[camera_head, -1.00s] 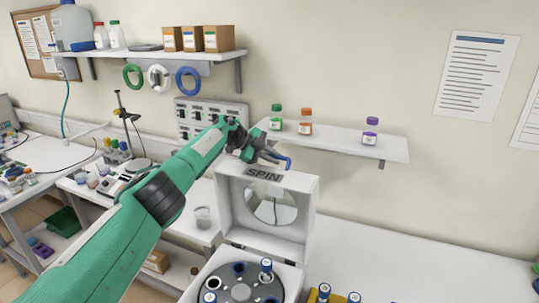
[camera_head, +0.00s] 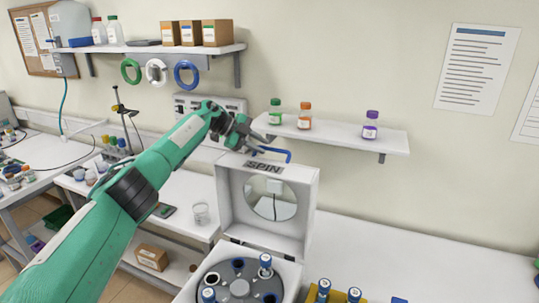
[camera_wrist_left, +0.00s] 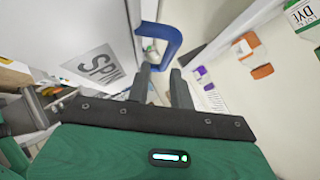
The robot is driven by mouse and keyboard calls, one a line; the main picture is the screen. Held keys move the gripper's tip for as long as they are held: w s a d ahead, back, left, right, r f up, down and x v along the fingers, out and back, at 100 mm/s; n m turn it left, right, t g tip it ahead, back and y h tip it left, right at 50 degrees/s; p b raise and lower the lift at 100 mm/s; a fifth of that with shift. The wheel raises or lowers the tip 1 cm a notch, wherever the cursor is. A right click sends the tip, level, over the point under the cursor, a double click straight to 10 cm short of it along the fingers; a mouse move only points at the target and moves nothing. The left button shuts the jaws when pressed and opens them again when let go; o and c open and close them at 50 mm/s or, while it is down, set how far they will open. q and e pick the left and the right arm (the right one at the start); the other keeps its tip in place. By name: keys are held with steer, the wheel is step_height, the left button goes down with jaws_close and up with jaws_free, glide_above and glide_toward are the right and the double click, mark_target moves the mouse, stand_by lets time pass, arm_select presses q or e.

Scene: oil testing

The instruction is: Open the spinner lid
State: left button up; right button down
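The white spinner lid (camera_head: 228,195) stands upright, open, at the back of the spinner, with a round window and a SPIN label. The spinner (camera_head: 193,291) below shows its grey rotor (camera_head: 240,287) with tubes in it. A blue handle (camera_head: 287,153) sticks out at the lid's top edge; the left wrist view shows it too (camera_wrist_left: 172,42). My left gripper (camera_head: 254,146) is just left of and above the handle. In the left wrist view its two dark fingers (camera_wrist_left: 163,70) are apart, with the handle just beyond their tips. My right gripper is out of view.
A wall shelf (camera_head: 345,139) with several small bottles is close behind the lid. A yellow rack (camera_head: 337,297) with blue-capped tubes stands right of the spinner. The counter (camera_head: 400,255) at the right is mostly clear.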

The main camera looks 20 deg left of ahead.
arm_select(q)
steer(key=b+v, duration=0.2)
steer(key=v, duration=0.5)
steer(key=shift+a+f+b, duration=0.15)
steer(key=shift+f+b, duration=0.05)
steer(key=shift+b, duration=0.2)
steer(key=shift+v, duration=0.8)
steer(key=shift+r, duration=0.1)
